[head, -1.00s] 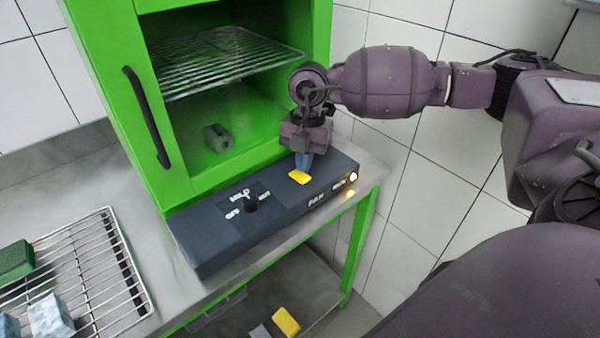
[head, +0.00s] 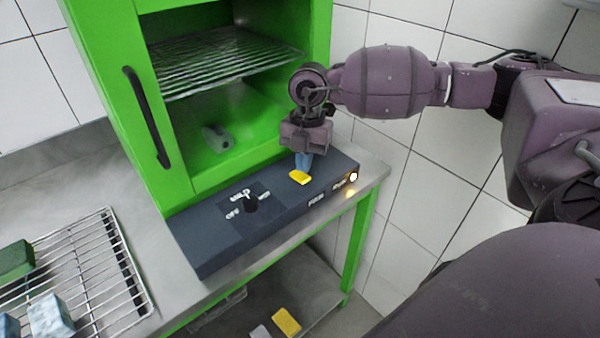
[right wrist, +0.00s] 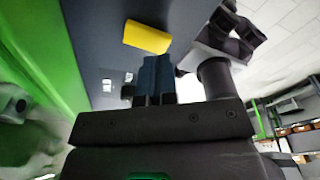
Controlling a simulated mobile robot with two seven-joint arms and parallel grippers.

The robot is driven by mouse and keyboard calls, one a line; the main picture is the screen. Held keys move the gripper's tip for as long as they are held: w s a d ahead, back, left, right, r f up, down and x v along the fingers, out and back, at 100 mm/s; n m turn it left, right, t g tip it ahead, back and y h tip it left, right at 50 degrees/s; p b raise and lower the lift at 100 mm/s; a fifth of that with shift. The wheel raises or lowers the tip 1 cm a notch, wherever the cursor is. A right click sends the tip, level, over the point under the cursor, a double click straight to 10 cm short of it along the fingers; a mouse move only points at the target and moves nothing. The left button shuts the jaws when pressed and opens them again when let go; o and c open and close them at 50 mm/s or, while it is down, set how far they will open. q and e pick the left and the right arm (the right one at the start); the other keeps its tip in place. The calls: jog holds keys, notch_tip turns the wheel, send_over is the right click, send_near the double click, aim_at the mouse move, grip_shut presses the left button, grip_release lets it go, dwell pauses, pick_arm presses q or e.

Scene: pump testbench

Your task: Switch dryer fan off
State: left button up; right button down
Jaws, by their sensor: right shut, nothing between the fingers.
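The dark control panel (head: 215,250) lies along the front of the green dryer cabinet. A yellow switch (head: 299,177) is on its top face near the right end, behind the FAN label; it also shows in the right wrist view (right wrist: 147,37). My right gripper (head: 303,165) is shut and empty, pointing down at the switch's far edge. In the right wrist view its blue fingertips (right wrist: 154,66) are close beside the switch; I cannot tell whether they touch. A lamp (head: 353,176) at the panel's right end is lit. My left gripper is not in view.
A black knob (head: 250,203) stands on the panel left of the switch. The cabinet is open, with a wire shelf (head: 220,62) and a grey block (head: 216,138) inside. A wire rack (head: 125,270) with blocks is at lower left. A yellow piece (head: 286,320) lies on the lower shelf.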

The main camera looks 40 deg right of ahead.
aim_at(304, 177)
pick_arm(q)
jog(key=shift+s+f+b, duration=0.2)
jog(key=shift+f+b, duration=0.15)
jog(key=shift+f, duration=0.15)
pick_arm(e)
jog(key=shift+f, duration=1.25)
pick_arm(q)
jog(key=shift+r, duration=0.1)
pick_arm(e)
jog(key=shift+r, duration=0.1)
jog(key=shift+r+p, duration=2.15)
jog(key=shift+r, duration=1.35)
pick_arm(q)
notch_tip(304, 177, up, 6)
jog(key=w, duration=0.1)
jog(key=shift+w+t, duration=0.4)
pick_arm(e)
jog(key=shift+f, duration=0.1)
